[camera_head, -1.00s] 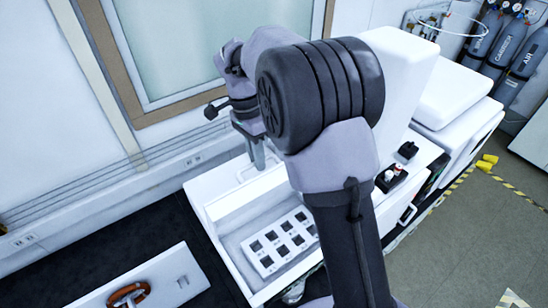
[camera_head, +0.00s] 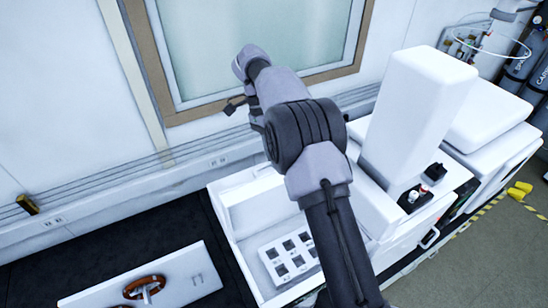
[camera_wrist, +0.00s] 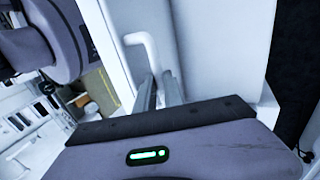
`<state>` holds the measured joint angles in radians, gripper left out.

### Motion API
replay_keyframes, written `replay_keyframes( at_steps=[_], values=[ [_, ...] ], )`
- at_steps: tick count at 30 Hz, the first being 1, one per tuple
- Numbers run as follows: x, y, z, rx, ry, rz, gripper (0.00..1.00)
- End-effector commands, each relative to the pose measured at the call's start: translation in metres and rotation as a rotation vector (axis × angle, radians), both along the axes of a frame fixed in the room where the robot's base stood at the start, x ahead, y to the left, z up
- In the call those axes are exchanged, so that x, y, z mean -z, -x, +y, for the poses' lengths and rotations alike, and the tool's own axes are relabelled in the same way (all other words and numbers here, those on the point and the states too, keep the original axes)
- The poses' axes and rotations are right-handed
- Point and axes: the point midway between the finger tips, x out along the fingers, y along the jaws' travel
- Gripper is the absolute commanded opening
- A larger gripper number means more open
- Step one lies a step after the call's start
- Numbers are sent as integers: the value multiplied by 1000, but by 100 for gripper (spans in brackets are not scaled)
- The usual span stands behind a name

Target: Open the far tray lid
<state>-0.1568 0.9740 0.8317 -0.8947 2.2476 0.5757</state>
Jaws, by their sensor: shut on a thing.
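The far tray (camera_head: 226,235) is the white open-topped bay beside the wall, with a white rack of square holes (camera_head: 290,258) inside. Its back interior shows uncovered, and the lid itself is hard to make out in the head view, where my arm blocks part of the area. In the wrist view my gripper (camera_wrist: 159,88) is shut on a white bent handle (camera_wrist: 143,42). A white panel (camera_wrist: 222,45), which looks like the lid, lies right beside the handle. My fingertips are hidden in the head view behind my arm.
A tall white tower (camera_head: 415,110) stands right of the tray. A window (camera_head: 250,45) and wall are behind. Gas cylinders (camera_head: 525,70) stand at far right.

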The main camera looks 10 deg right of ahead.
Motion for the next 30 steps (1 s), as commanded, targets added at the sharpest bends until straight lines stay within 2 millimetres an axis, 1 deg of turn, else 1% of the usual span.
replay_keyframes(
  at_steps=[2, 3, 5, 6, 14, 16, 19, 22, 24, 29, 30],
  values=[
    [1, 0, 0, 0, -1, 2, 0],
    [1, 1, 0, 0, -1, 2, 20],
    [1, 0, 0, 0, -1, 2, 32],
    [1, 0, 0, 0, -1, 2, 34],
    [0, 0, 0, 0, 0, 0, 34],
    [-3, 0, 0, 0, 1, -1, 34],
    [-16, 0, 0, 0, 0, -2, 34],
    [-38, -1, 0, 0, 0, -4, 34],
    [-31, 14, -1, -1, -1, -1, 34],
    [-33, 46, -5, -2, 0, -1, 34],
    [-33, 56, -6, 0, -1, 0, 34]
  ],
)
